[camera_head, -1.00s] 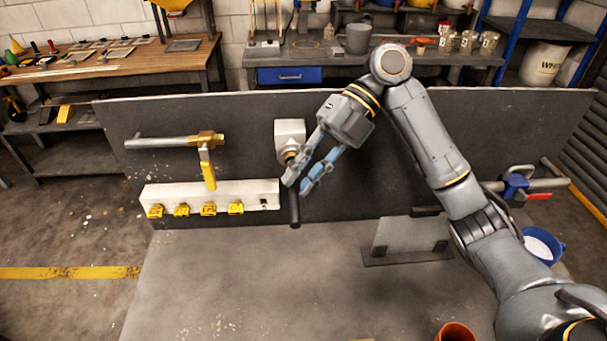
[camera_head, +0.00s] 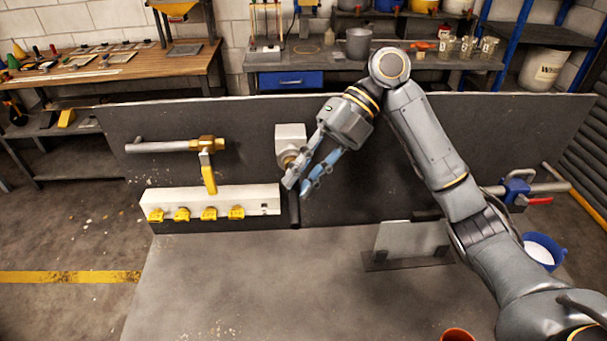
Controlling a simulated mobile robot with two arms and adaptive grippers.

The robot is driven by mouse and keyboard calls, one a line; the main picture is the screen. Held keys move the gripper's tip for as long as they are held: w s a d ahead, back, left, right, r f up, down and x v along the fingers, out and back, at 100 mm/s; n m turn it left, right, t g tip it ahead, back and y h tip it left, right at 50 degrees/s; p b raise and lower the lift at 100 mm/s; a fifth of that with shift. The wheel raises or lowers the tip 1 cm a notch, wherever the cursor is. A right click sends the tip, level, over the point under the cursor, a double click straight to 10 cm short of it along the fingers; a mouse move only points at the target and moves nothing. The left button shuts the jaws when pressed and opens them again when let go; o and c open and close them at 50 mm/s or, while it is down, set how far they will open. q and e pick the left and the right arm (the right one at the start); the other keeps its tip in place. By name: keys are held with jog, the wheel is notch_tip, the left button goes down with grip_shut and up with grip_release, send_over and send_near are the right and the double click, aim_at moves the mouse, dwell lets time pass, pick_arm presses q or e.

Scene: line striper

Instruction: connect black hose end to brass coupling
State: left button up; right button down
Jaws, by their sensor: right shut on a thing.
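The black hose end (camera_head: 294,212) hangs roughly upright against the dark panel, its top between the fingertips of my right gripper (camera_head: 297,188). The blue-grey fingers are shut on it. The brass coupling (camera_head: 287,160) sticks out of a pale square block (camera_head: 290,136) on the panel, just above and left of the fingertips. The fingers partly cover the coupling. The hose end is below the coupling; I cannot tell whether they touch. My left gripper is not in view.
A pipe with a yellow-handled brass valve (camera_head: 209,178) and a white strip with yellow knobs (camera_head: 160,200) are on the panel (camera_head: 420,150) at left. A grey plate on a stand (camera_head: 410,240), a blue bowl (camera_head: 543,250) and an orange cup (camera_head: 457,335) are at right. The bench's middle is clear.

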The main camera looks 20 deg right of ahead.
jog(key=shift+w+d, duration=0.2)
jog(key=shift+w, duration=0.6)
jog(key=c, duration=0.8)
grip_release()
jog(key=shift+d+r, duration=0.1)
jog(key=shift+r, duration=0.05)
jog(key=p+v, duration=0.3)
jog(key=v, duration=0.4)
jog(key=shift+w+p, duration=0.1)
jog(key=shift+p, duration=0.2)
